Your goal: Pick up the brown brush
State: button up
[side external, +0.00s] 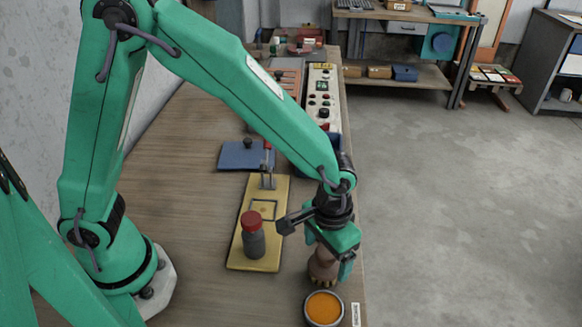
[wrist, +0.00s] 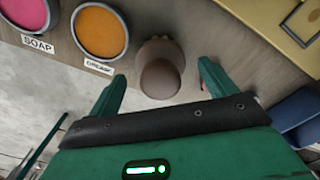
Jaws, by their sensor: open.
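The brown brush (side external: 322,266) stands upright on the wooden table near its right edge, with pale bristles at its foot. In the wrist view the brush (wrist: 160,77) shows from above as a rounded brown knob. My gripper (side external: 330,256) is open and points down over the brush, with its green fingers on either side of the handle. In the wrist view my gripper (wrist: 162,75) has the knob between its fingertips, with a gap visible on each side. The upper handle is partly hidden by the fingers in the side view.
An orange-filled round dish (side external: 323,308) stands just in front of the brush. A pink-filled dish (wrist: 22,12) is beside it in the wrist view. A yellow board (side external: 262,190) carries a red-capped bottle (side external: 253,236) to the left. A blue plate (side external: 236,157) lies behind.

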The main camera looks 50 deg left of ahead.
jog(key=shift+f, duration=1.7)
jog(key=c, duration=1.2)
jog(key=shift+o, duration=0.2)
jog(key=shift+r, duration=0.15)
jog(key=shift+r, duration=0.4)
notch_tip(320, 180, up, 3)
jog(key=shift+w+r, duration=0.1)
jog(key=s+d+r, duration=0.4)
jog(key=s+r, duration=0.2)
jog(key=s, duration=0.4)
jog(key=shift+s+d+r, duration=0.35)
jog(key=shift+d+r, duration=0.05)
